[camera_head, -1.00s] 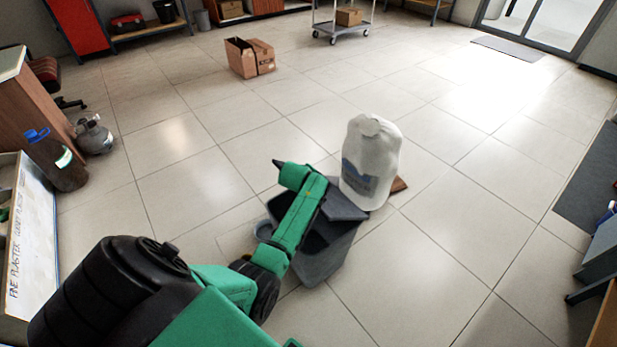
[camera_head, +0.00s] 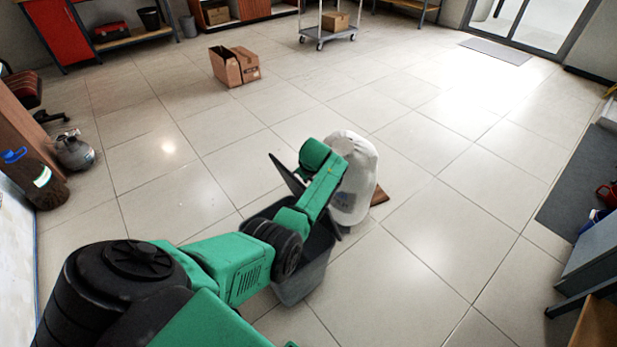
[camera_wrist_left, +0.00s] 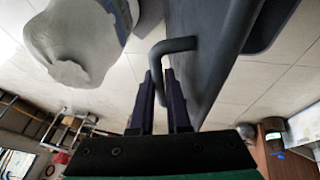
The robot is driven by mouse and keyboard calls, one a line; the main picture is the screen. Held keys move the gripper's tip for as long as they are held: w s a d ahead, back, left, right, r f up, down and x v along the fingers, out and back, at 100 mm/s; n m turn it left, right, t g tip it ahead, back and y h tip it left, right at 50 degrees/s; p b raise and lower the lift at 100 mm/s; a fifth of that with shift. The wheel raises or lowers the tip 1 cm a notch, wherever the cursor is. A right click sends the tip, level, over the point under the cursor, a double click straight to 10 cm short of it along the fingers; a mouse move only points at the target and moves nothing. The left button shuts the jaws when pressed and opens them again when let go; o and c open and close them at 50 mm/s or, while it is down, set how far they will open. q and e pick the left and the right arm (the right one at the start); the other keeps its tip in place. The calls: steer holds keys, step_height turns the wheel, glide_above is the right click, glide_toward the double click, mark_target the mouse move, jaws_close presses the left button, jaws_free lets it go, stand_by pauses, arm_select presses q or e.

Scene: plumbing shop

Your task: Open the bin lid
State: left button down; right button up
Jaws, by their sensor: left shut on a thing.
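The grey bin (camera_head: 300,287) stands on the tiled floor, its dark mouth partly visible beneath my left arm. Its dark lid (camera_head: 284,176) is tilted up steeply, seen nearly edge-on, and partly covered by my green forearm. In the left wrist view the lid (camera_wrist_left: 215,45) is a grey panel with a bent bar handle (camera_wrist_left: 172,46). My left gripper (camera_wrist_left: 164,98) is shut on this handle, one dark finger on each side. The fingers are hidden in the head view. My right gripper is not in view.
A cardboard box (camera_head: 235,67) and a trolley (camera_head: 328,28) are farther back. The floor to the right is largely clear.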

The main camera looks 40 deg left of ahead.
arm_select(q)
steer(key=c, duration=1.2)
jaws_free()
steer(key=shift+f, duration=0.1)
steer(key=shift+o, duration=0.2)
steer(key=shift+d+r, duration=0.1)
steer(key=shift+r, duration=0.25)
steer(key=p+v, duration=0.3)
steer(key=v, duration=1.1)
steer(key=shift+s+f, duration=0.1)
steer(key=shift+f, duration=0.05)
